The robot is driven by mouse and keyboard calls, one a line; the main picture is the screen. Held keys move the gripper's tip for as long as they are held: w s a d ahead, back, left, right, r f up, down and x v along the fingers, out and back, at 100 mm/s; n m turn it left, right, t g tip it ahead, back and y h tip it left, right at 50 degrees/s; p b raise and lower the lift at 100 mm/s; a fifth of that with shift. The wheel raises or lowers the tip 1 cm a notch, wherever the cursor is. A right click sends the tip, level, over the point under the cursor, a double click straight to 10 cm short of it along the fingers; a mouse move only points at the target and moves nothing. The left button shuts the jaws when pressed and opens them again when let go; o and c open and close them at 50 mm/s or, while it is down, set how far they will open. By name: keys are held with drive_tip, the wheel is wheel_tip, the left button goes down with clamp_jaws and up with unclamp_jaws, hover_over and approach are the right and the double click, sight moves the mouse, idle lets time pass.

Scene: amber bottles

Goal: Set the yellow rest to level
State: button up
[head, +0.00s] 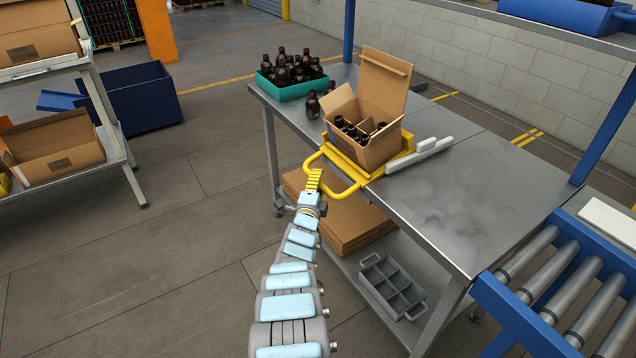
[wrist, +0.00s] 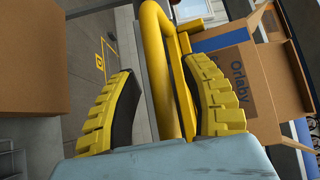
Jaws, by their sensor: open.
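The yellow rest (head: 345,146) is on the metal table, with a looped yellow handle sticking out past the table's near left edge. An open cardboard box (head: 378,150) with dark bottles and dividers sits on it. The rest and box look tilted, but I cannot tell the exact angle. My gripper (head: 314,180) is at the handle's left side. In the wrist view my gripper (wrist: 158,70) is open, its two yellow ribbed fingers on either side of the handle bar (wrist: 160,85). There is a visible gap to the left finger; contact at the right is unclear.
A teal tray (head: 290,90) of amber bottles and a loose bottle (head: 313,105) stand behind the box. White bars (head: 420,155) lie right of the rest. The table's front right (head: 450,215) is clear. Below are flat cardboard (head: 340,222) and a grey divided crate (head: 392,287).

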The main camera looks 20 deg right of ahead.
clamp_jaws()
